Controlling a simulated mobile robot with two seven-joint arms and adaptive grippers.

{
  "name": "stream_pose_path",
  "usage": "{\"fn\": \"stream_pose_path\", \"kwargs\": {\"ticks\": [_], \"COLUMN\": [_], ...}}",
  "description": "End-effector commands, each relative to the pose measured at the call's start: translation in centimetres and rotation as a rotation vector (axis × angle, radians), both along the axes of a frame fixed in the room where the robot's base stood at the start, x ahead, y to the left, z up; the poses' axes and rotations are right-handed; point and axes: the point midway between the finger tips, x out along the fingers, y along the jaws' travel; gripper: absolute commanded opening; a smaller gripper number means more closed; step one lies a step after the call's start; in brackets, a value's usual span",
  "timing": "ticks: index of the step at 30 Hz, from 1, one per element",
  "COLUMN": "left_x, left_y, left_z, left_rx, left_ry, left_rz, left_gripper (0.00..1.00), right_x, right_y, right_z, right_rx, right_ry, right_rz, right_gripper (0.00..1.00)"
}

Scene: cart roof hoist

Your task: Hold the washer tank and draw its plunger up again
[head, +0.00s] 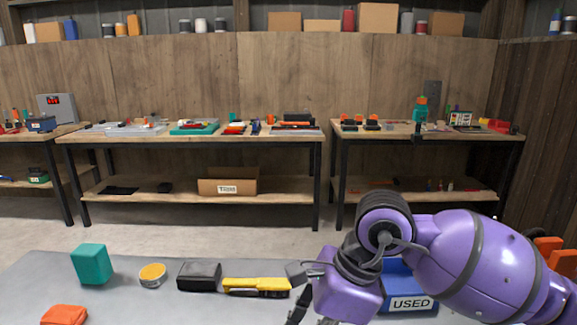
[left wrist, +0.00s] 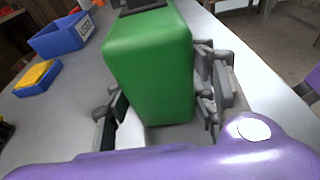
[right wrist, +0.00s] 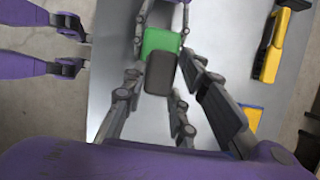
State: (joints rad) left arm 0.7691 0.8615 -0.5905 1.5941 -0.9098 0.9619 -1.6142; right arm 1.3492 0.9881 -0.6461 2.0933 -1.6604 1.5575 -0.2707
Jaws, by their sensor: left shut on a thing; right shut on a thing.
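The green washer tank (left wrist: 150,65) stands large between the fingers of my left gripper (left wrist: 160,105) in the left wrist view, and the gripper is shut on it. A dark part, the plunger handle (left wrist: 140,5), is at the tank's top edge there. In the right wrist view the tank (right wrist: 158,40) shows beyond the dark plunger handle (right wrist: 160,74). My right gripper (right wrist: 157,95) has its fingers on both sides of the handle and is shut on it. How far the plunger is drawn out is hard to tell. The head view does not show the tank; my right arm covers that area.
A blue bin marked USED (head: 405,304) is partly behind my right arm.

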Motion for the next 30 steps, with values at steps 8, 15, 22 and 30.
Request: {"fn": "stream_pose_path", "kwargs": {"ticks": [8,15,22,30], "left_x": [0.0,-0.1,-0.1,-0.1], "left_y": [0.1,0.1,0.1,0.1], "left_z": [-0.1,-0.1,-0.1,-0.1], "left_rx": [0.003,0.002,0.002,0.002], "left_ry": [0.002,0.001,0.001,0.001], "left_rz": [0.0,-0.001,-0.001,-0.001], "left_gripper": [0.26,0.26,0.26,0.26], "right_x": [0.1,0.1,0.1,0.0], "right_y": [0.0,0.0,0.0,0.0], "right_z": [0.7,0.9,1.0,1.0], "right_rx": [0.002,0.002,0.002,0.001], "right_ry": [-0.003,-0.003,-0.003,-0.001], "right_rz": [0.0,0.0,0.0,0.0], "right_gripper": [0.05,0.05,0.05,0.52]}}
